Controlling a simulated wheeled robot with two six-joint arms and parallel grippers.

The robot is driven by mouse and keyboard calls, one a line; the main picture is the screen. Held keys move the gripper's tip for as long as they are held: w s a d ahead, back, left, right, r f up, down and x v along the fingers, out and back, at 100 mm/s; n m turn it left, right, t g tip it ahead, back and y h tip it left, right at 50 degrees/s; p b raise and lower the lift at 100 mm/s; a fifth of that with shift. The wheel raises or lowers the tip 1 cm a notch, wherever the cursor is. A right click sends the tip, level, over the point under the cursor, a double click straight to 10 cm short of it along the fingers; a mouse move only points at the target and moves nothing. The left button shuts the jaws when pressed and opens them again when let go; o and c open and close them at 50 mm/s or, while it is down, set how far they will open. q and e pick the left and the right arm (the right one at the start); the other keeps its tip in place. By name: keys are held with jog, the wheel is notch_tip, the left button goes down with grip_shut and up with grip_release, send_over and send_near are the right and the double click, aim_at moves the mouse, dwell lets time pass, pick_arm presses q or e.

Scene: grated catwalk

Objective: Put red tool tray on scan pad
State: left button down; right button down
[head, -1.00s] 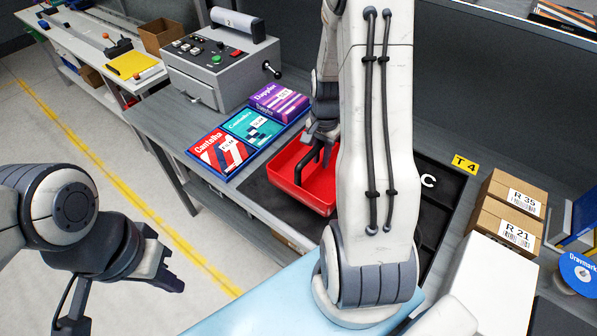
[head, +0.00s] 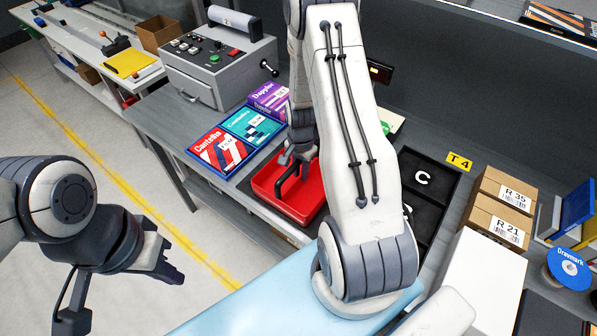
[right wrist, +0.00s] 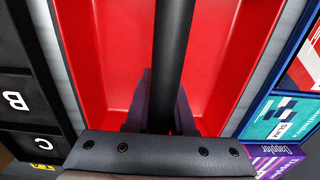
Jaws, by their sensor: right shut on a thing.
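The red tool tray (head: 290,200) is on or just above the workbench, in front of the boxed goods; a gap beneath it cannot be made out. My right gripper (head: 293,162) is shut on the tray's black bar handle. In the right wrist view the handle runs between the fingers (right wrist: 158,112), with the red tray walls (right wrist: 225,60) on both sides. A dark mat (head: 246,187) shows at the tray's left edge; it may be the scan pad, largely hidden by the tray. My left gripper (head: 165,262) hangs empty over the floor, its fingers apart.
Flat boxes (head: 222,148) lie close left of the tray, before a grey control console (head: 215,65). Cartons (head: 500,205) stand further right.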

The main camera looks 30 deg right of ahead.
jog(key=c, duration=0.8)
grip_release()
jog(key=shift+f, duration=0.1)
jog(key=shift+o, duration=0.2)
